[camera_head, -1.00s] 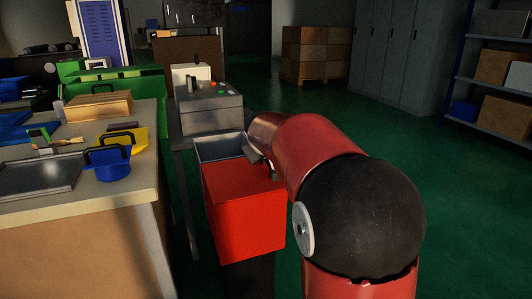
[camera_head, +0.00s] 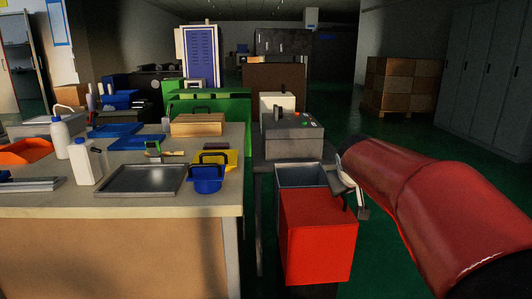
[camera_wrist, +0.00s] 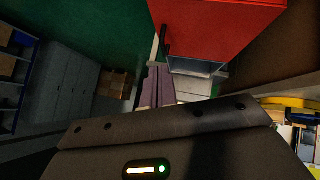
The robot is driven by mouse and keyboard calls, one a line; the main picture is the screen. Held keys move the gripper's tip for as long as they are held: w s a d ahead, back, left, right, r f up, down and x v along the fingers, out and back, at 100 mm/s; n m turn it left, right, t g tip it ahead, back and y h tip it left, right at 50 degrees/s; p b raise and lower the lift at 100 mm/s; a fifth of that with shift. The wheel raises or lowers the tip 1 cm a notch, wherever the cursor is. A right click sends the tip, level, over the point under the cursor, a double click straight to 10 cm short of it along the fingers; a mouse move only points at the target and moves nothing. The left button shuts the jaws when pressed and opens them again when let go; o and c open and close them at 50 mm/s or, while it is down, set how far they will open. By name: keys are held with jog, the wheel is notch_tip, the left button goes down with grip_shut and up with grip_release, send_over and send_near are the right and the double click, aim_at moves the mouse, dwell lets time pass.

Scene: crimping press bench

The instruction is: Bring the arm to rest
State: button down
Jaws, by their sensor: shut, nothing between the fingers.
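My arm reaches in from the right side of the head view, and my gripper (camera_head: 362,210) hangs at its end beside the right edge of the red bin (camera_head: 318,238). The fingers are partly hidden there by the bin and wrist. In the wrist view the gripper's fingers (camera_wrist: 157,85) are together with nothing between them. The red bin (camera_wrist: 215,28) fills the top of that view. I cannot tell whether the gripper touches the bin.
The workbench (camera_head: 120,208) at left carries a metal tray (camera_head: 140,179), a blue container (camera_head: 207,178) and bottles. A grey machine (camera_head: 291,135) stands behind the bin. Cardboard boxes (camera_head: 402,84) and grey lockers (camera_head: 488,75) stand farther back. Green floor is open at right.

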jog(key=s+a+f+g+y, duration=0.1)
jog(key=s+a+f, duration=0.2)
jog(key=s, duration=0.7)
jog(key=s+a+f+m+g+y, duration=0.1)
jog(key=s+a+f, duration=0.2)
jog(key=s, duration=0.7)
jog(key=s+a+f+g+y, duration=0.1)
jog(key=s+a+f, duration=0.2)
jog(key=s, duration=0.7)
jog(key=shift+a+f+m, duration=0.15)
jog(key=shift+f+m, duration=0.15)
jog(key=shift+f, duration=0.55)
